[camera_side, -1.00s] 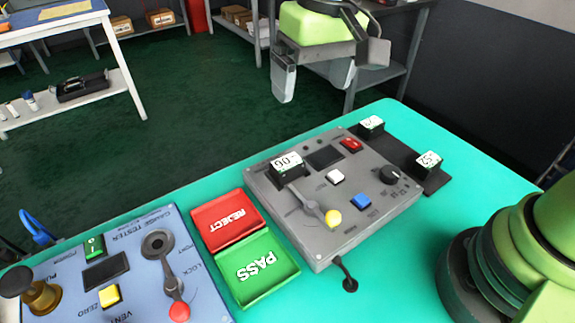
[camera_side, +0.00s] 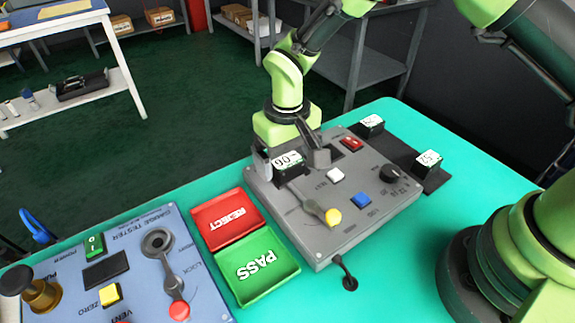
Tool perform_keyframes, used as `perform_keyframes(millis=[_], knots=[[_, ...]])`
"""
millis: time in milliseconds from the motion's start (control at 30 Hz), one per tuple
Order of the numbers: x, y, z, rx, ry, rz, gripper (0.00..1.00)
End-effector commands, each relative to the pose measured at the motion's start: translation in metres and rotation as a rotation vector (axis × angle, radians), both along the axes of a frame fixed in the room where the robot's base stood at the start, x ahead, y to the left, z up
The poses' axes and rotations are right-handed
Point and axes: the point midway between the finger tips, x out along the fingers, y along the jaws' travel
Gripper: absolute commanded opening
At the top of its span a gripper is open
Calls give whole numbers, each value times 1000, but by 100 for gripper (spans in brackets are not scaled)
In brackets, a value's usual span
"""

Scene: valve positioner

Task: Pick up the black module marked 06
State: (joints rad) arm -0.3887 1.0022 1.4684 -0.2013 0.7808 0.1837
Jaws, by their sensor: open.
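The black module marked 06 (camera_side: 289,168) sits upright on the left part of the grey test box (camera_side: 345,238), its white label facing up. My gripper (camera_side: 292,162) is open and lowered around the module, with one finger on its left and the other on its right. I cannot tell whether the fingers touch it. The module's rear side is hidden behind the gripper.
The test box carries a yellow-knobbed lever (camera_side: 333,217), a white button, a blue button (camera_side: 361,200), a red switch and a black knob. Two more black modules, one here (camera_side: 428,163), stand behind it. A red REJECT tray (camera_side: 208,238) and green PASS tray (camera_side: 285,290) lie left.

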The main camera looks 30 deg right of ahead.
Motion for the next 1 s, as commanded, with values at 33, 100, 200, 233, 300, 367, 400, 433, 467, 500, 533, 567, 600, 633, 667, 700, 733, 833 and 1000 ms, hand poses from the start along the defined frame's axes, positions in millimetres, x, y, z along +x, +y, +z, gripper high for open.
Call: perform_keyframes(millis=[33,100,200,233,300,367,400,433,467,500,533,567,600,633,667,700,733,833,1000], knots=[[-1,0,-6,0,2,0,89],[0,0,-11,0,0,0,89],[0,0,-12,1,-1,0,89],[0,0,-12,1,-1,0,89],[0,0,-12,1,-1,0,89],[0,0,-12,1,-1,0,85],[0,0,-12,1,-1,0,76],[0,0,-12,1,-1,0,69],[0,0,-12,1,-1,0,62],[0,0,-12,1,-1,0,53],[0,0,-12,1,-1,0,46],[0,0,-12,1,-1,0,39],[0,0,-12,1,-1,0,33],[0,0,-11,2,-2,0,33],[0,0,-11,2,-2,0,33],[0,0,-11,2,-2,0,33],[0,0,-11,2,-2,0,33],[0,0,-11,2,-2,0,33],[1,1,7,3,-6,0,33]])
